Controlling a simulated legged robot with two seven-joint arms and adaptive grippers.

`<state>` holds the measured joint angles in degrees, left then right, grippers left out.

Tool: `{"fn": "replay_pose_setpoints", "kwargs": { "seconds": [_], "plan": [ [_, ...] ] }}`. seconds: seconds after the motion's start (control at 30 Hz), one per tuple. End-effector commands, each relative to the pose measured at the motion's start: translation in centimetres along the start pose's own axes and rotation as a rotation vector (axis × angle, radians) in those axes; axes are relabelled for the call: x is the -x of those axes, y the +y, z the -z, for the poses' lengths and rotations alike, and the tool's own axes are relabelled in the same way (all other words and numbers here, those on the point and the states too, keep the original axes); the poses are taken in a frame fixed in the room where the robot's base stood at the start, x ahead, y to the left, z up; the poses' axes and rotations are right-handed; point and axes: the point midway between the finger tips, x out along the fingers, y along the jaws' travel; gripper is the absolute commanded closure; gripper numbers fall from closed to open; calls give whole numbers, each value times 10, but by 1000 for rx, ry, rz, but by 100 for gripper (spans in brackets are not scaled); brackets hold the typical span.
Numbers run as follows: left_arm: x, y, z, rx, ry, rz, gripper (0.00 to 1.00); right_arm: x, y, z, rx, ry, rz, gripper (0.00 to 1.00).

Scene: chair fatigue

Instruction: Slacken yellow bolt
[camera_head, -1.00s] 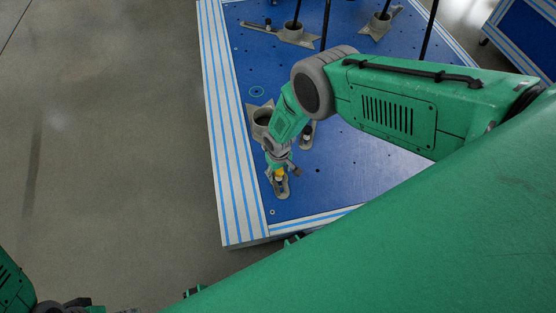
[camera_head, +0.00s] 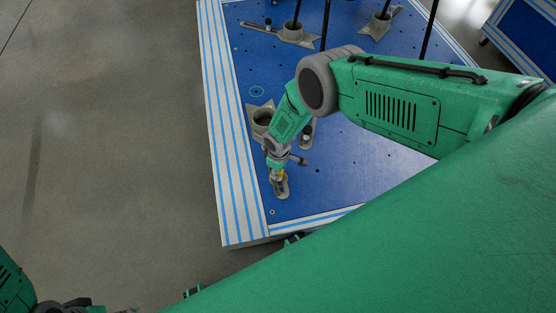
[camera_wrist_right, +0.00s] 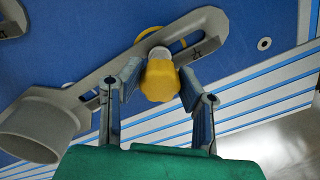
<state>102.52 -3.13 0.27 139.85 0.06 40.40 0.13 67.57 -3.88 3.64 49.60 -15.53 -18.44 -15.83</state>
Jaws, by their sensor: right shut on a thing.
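The yellow bolt (camera_wrist_right: 159,78) has a chunky yellow head and stands in the slot of a grey metal bracket (camera_wrist_right: 209,27), with a yellow ring around its base. My right gripper (camera_wrist_right: 156,88) has its two fingers on either side of the bolt head and is shut on it. In the head view the bolt (camera_head: 281,175) is a small yellow patch, partly hidden by my right gripper (camera_head: 278,172). Part of my left arm shows at the lower left corner of the head view, but its fingers cannot be made out clearly.
The bracket lies on a blue platform (camera_head: 370,165) with a white and blue striped edge (camera_head: 222,130). A grey cup-shaped socket (camera_wrist_right: 38,125) is at the bracket's end. More brackets with black poles (camera_head: 296,33) stand at the back. Grey floor is clear at left.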

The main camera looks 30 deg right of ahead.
Motion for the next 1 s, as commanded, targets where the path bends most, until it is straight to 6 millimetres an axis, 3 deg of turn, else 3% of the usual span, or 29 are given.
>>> {"fn": "replay_pose_setpoints", "kwargs": {
  "seconds": [0.2, 0.5, 0.73, 1.0],
  "plan": [
    [0, 0, 0, 0, 0, 0, 29, 0, 0, 0, 221, 0, 0, 99],
    [0, 0, 0, 0, 0, 0, 29, 0, 0, 0, 256, 0, 0, 99],
    [0, 0, 0, 0, 0, 0, 29, 0, 0, 0, 538, 0, 0, 99],
    [0, 0, 0, 0, 0, 0, 29, 0, 0, 0, 574, 0, 0, 99]
  ]
}}
